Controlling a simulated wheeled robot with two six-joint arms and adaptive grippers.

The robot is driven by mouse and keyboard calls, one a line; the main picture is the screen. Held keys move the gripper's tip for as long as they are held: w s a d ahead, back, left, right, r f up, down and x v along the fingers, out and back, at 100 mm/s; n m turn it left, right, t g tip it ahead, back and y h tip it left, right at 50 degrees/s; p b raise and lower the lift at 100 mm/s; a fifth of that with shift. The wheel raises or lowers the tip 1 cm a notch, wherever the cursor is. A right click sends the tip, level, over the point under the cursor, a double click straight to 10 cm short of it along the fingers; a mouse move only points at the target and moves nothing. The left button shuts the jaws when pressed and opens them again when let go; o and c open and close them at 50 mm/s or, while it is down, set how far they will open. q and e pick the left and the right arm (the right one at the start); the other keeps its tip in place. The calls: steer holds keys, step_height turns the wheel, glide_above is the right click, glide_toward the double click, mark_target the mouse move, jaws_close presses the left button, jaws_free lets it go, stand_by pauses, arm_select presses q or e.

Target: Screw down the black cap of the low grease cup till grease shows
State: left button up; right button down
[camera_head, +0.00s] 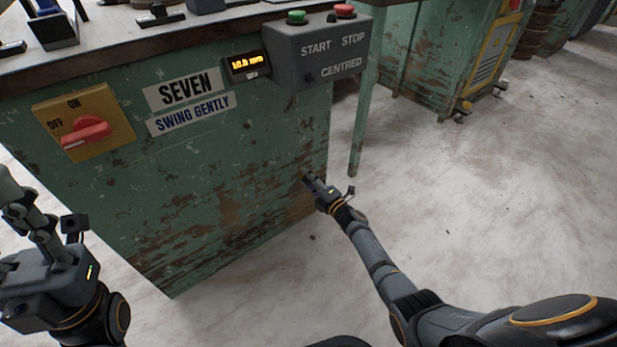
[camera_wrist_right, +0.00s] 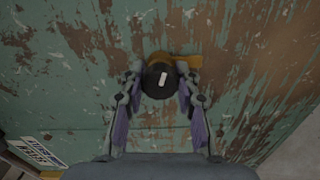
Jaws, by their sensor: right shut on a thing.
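The black cap (camera_wrist_right: 160,84) of the low grease cup faces the camera in the right wrist view, with a short white mark on it. Part of the brass-coloured cup (camera_wrist_right: 188,62) shows behind it, against the green, rust-worn machine side. My right gripper (camera_head: 311,181) is low at the right end of that side, and its fingers are closed on the cap from both sides. In the head view the cap and cup are hidden. No grease is visible. My left gripper (camera_head: 32,222) is at the lower left, in front of the machine, and its jaw opening is unclear.
The green machine side (camera_head: 220,210) carries a red rotary switch (camera_head: 86,131), a small lit display (camera_head: 247,65) and a grey START/STOP box (camera_head: 318,50). A green leg (camera_head: 360,120) stands behind my right gripper. The pale floor (camera_head: 480,190) is clear at the right.

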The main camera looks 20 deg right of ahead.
steer(key=shift+m, duration=0.6)
steer(key=c, duration=0.9)
jaws_free()
steer(key=shift+c, duration=0.2)
steer(key=v, duration=1.2)
